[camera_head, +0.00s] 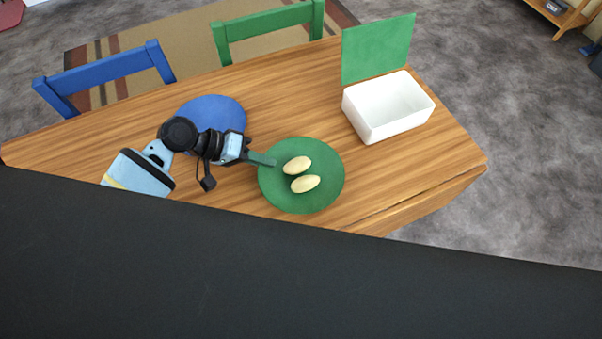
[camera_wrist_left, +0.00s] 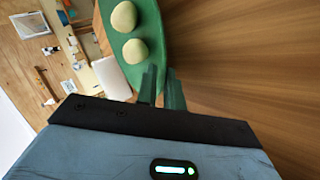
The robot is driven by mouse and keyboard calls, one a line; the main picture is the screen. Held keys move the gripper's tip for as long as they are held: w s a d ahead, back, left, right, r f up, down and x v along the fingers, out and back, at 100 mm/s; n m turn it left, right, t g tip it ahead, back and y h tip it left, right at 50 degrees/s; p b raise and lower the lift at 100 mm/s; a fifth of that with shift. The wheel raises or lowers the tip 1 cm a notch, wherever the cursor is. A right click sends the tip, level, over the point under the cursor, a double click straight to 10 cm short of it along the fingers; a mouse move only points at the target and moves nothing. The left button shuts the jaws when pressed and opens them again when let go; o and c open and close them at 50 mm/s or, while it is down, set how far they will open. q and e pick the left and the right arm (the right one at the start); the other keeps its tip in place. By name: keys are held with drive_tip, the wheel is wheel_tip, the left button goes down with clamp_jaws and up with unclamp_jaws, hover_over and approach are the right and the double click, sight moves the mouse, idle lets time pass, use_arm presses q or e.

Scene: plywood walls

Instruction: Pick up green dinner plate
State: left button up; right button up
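The green dinner plate (camera_head: 320,195) is near the table's front edge, with two pale, egg-shaped pieces of food (camera_head: 302,174) on it. My left gripper (camera_head: 270,160) reaches over the plate's left rim. In the left wrist view, the plate (camera_wrist_left: 148,45) is seen at a steep slant with the food on it. The two green fingers (camera_wrist_left: 162,80) there stand close together, with the plate's rim running between them. The gripper looks shut on that rim. I cannot tell whether the plate touches the table. My right gripper is not in view.
A blue plate (camera_head: 222,108) lies on the wooden table (camera_head: 290,95), partly behind my left arm. A white box (camera_head: 388,108) with a raised green lid (camera_head: 378,48) stands at the right. A blue chair (camera_head: 105,72) and a green chair (camera_head: 268,28) stand behind the table.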

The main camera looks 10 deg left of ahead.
use_arm(q)
drive_tip(key=shift+c, duration=0.4)
clamp_jaws()
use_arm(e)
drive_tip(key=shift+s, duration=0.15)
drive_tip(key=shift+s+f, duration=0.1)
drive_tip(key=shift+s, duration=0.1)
